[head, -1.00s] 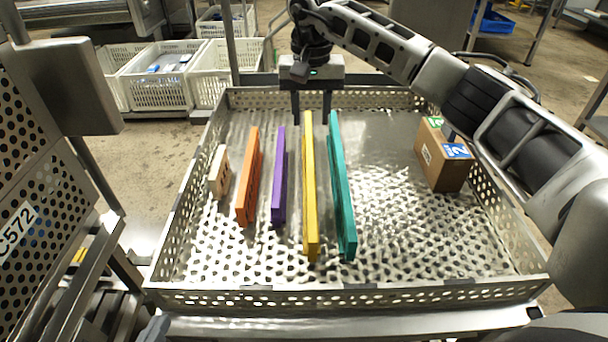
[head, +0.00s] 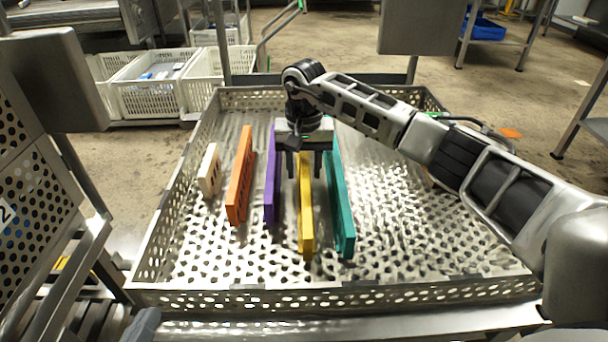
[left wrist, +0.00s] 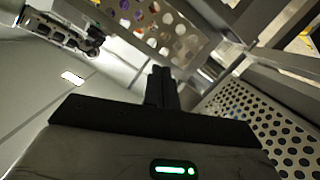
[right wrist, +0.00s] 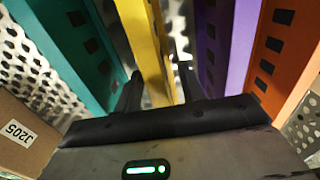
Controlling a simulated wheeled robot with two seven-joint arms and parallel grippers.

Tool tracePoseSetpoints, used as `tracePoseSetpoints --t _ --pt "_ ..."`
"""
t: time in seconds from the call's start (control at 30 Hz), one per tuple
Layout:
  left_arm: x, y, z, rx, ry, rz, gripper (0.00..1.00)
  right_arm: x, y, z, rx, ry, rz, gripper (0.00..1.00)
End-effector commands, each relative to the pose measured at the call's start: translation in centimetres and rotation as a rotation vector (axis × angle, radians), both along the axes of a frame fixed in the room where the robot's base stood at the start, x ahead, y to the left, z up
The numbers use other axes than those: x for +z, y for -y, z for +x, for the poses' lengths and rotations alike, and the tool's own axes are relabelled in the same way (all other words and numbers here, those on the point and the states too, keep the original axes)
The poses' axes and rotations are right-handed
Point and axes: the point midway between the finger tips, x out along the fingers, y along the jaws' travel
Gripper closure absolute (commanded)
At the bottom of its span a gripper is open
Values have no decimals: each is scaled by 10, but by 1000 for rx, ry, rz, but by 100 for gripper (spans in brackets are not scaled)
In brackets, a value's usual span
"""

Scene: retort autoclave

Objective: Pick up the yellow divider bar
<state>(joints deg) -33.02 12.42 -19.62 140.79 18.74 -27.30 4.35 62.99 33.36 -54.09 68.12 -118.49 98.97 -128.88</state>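The yellow divider bar (head: 306,225) stands on edge in the perforated metal tray (head: 330,298), between the purple bar (head: 271,185) and the teal bar (head: 340,210). In the right wrist view the yellow bar (right wrist: 148,45) passes between the two separated fingers (right wrist: 158,88), with a gap on the purple bar's side. Contact on the teal side cannot be told. My left gripper (left wrist: 161,85) shows in the left wrist view with its fingers together and nothing between them.
An orange bar (head: 239,180) and a short cream bar (head: 209,170) stand to the left. A cardboard box (right wrist: 22,133) in the tray is mostly hidden by my arm in the head view. White crates (head: 150,92) stand behind. The tray's front right is clear.

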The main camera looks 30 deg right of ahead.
Motion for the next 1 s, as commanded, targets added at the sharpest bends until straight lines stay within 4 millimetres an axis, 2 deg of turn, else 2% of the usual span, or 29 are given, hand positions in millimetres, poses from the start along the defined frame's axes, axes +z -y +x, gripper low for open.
tracePoseSetpoints --t 0.2,0.23,0.37,0.73,0.87,1.0 --pt "6 1 2 6 9 -22 100 -2 0 0 0 1 0 60" --pt "6 1 2 5 10 -22 100 -2 0 0 0 1 0 63" --pt "6 1 2 5 10 -21 100 -2 0 0 0 1 0 99" --pt "7 1 2 4 11 -12 100 4 0 1 0 4 0 100" --pt "10 0 3 6 14 15 100 23 1 1 0 4 0 100" --pt "11 -3 3 8 14 66 100 53 1 1 -1 6 -1 100"
